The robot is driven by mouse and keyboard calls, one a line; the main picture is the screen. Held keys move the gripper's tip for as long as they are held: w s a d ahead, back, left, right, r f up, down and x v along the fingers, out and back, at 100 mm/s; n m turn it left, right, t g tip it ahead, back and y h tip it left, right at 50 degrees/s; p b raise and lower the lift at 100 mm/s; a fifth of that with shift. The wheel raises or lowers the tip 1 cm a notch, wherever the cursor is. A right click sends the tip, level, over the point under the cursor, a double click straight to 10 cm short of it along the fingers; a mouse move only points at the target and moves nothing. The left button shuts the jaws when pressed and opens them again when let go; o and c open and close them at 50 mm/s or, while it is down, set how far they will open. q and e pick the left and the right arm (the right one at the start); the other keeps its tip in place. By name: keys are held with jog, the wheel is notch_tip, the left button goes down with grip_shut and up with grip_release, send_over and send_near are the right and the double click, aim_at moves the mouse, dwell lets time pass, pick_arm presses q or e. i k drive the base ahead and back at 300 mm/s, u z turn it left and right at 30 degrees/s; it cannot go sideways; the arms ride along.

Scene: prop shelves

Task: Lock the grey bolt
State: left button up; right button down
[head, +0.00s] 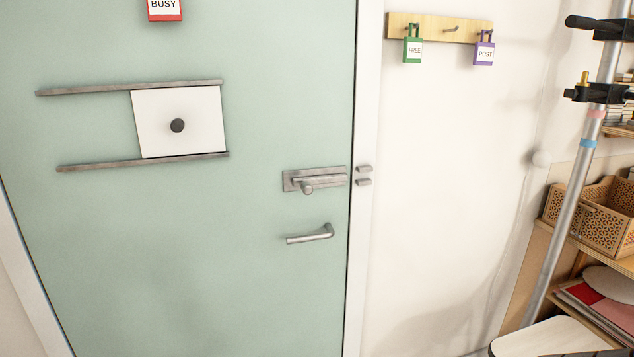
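The grey bolt (318,182) is mounted on the right side of the pale green door, above the lever handle (311,235). It has a grey backing plate and a round knob (308,189) that sticks out toward me. The bolt's rod lies level and its right end is close to the door's right edge. Two small grey keeper pieces (364,175) sit on the white frame just right of that edge, and a gap shows between them and the bolt plate. Neither of my grippers is in view.
The green door (200,270) carries a white sliding panel (180,135) with a dark knob between two grey rails. A red BUSY tag (165,10) hangs above. Green and purple tags hang from a wooden rack (430,27). A pole (572,180) and shelves with a basket (597,222) stand right.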

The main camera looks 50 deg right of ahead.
aim_at(305, 184)
jog(key=z, duration=1.6)
jog(key=k, duration=0.5)
jog(key=z, duration=1.05)
jog(key=i, duration=0.65)
jog(key=u, duration=0.45)
